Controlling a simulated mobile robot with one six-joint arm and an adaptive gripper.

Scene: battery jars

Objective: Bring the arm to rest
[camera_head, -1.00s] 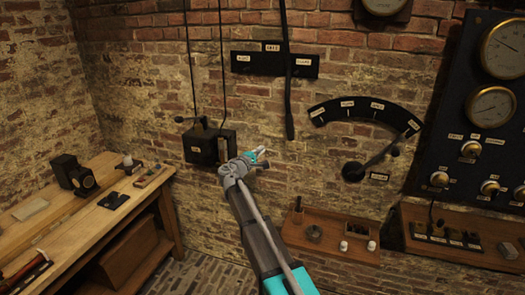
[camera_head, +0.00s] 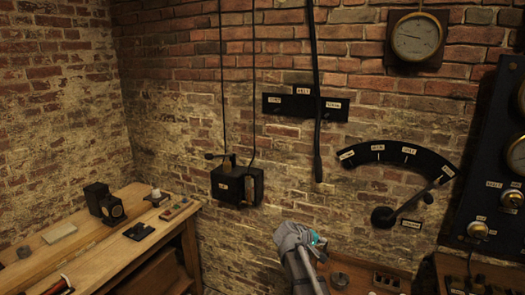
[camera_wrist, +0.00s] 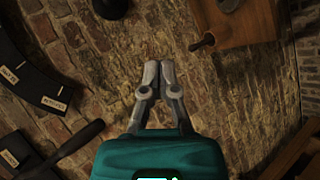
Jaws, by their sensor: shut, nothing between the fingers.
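My arm rises from the bottom of the head view, with its wrist end (camera_head: 298,240) low in front of the brick wall. The fingers are hard to make out there. In the wrist view my gripper (camera_wrist: 159,68) shows clearly, its two grey fingers together at the tips with nothing between them. The brick wall lies behind the fingertips, and the gripper appears apart from everything around it.
A black switch box (camera_head: 237,186) hangs on the wall, left of the arm. A curved dial plate (camera_head: 396,152) with a lever is at right. A wooden workbench (camera_head: 95,262) stands at left, and a small shelf (camera_head: 350,272) is right of the arm.

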